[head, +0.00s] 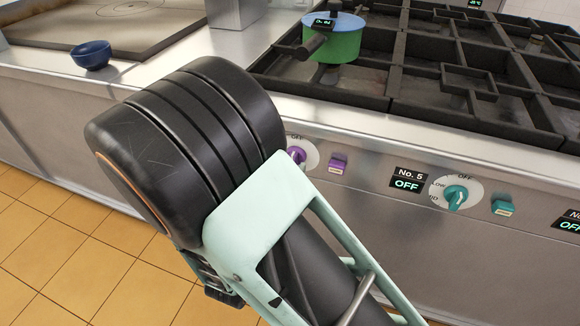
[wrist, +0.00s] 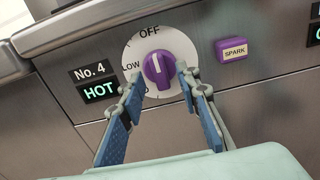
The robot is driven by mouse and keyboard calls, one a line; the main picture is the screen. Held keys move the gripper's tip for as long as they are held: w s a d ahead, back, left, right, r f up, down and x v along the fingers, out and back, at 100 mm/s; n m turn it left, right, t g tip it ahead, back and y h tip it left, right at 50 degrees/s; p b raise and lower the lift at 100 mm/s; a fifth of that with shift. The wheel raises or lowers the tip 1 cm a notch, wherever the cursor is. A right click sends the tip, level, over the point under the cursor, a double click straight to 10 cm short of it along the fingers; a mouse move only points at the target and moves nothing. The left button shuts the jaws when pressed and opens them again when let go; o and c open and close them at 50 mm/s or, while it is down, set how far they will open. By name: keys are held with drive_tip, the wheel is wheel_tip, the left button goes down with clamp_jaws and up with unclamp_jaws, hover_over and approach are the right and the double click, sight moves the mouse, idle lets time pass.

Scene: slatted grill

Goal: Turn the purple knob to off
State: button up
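The purple knob (wrist: 159,69) sits on a white dial on the stove's front panel, beside a "No. 4" display (wrist: 99,91) that reads HOT. Its white pointer line points up and a little left, near the OFF mark. In the head view the knob (head: 297,155) is partly hidden by my arm. My gripper (wrist: 162,92) is open, with one finger on each side of the knob's lower part. The fingertips are close to the knob's sides; I cannot tell whether they touch it. In the head view my arm hides the gripper's fingers.
A purple SPARK button (wrist: 233,49) is right of the knob. A teal knob (head: 456,196) with a No. 5 OFF display (head: 408,180) is further right. A green and blue pot (head: 333,42) stands on the black grates. A blue bowl (head: 92,54) sits on the left counter.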

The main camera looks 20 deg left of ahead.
drive_tip(key=s, duration=1)
drive_tip(key=shift+s+a, duration=0.25)
drive_tip(key=shift+a, duration=0.1)
